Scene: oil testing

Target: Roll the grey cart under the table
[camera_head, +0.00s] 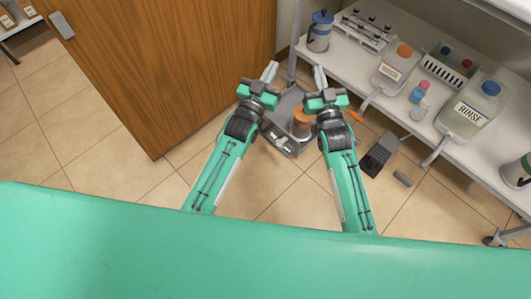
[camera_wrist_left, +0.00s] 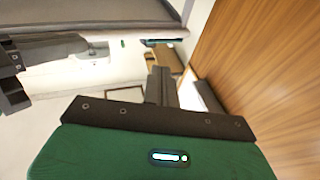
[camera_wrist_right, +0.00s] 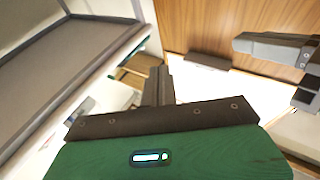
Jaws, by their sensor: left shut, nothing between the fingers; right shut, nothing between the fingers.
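The grey cart (camera_head: 289,106) sits low on the tiled floor between my two forearms, and my arms partly hide it. An orange-topped container (camera_head: 302,122) stands on it. The white table (camera_head: 352,57) stands to its right. My left gripper (camera_head: 270,71) is shut and empty beyond the cart, near the wooden panel; its joined fingers show in the left wrist view (camera_wrist_left: 160,85). My right gripper (camera_head: 319,76) is shut and empty near the table's left end; its fingers show in the right wrist view (camera_wrist_right: 158,85). I cannot tell whether either touches the cart.
Several bottles and racks stand on the table, including a RINSE jug (camera_head: 468,112). A wooden panel (camera_head: 165,75) blocks the left. Tiled floor at left is clear.

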